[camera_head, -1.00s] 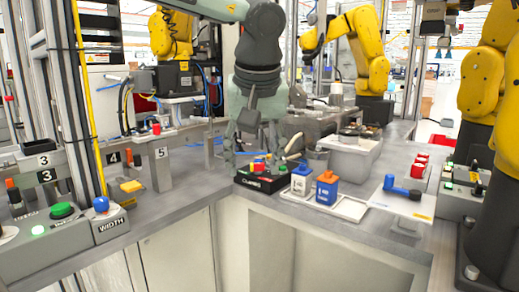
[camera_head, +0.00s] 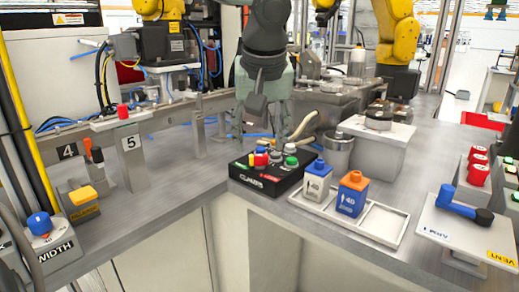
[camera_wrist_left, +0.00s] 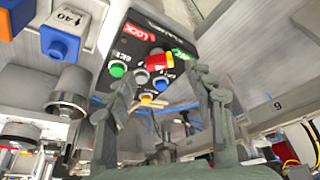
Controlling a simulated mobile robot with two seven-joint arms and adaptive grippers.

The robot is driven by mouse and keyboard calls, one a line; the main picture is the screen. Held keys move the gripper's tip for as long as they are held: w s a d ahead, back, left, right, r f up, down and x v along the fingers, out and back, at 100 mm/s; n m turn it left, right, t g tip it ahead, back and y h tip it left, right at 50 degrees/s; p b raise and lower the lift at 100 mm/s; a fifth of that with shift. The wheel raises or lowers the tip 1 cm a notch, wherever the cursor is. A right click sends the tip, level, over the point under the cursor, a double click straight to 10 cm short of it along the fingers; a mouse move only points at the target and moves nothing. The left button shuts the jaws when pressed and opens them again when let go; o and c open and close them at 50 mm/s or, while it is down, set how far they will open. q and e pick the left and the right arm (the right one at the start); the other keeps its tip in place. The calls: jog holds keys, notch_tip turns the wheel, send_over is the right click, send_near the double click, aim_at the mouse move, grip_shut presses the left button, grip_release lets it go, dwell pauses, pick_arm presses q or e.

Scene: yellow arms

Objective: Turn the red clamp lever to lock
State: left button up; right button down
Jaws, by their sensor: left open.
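The black CLAMPS box (camera_head: 262,185) stands on the grey bench near its inner corner. On its top is a red lever or knob (camera_head: 261,159) with yellow beside it, among blue, green and white buttons. In the left wrist view the red part (camera_wrist_left: 157,62) shows on the box panel (camera_wrist_left: 125,62), near a red LOCK label (camera_wrist_left: 140,31). My left gripper (camera_head: 262,132) is open and empty, fingers pointing down just behind and above the box. In the left wrist view its fingers (camera_wrist_left: 165,85) stand apart on either side of the controls, not closed on the lever. My right gripper is not in view.
A blue lever (camera_head: 463,205) lies on a plate at right.

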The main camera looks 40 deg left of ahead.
aim_at(259, 155)
pick_arm(q)
jog(key=shift+x, duration=1.9)
jog(key=c, duration=1.1)
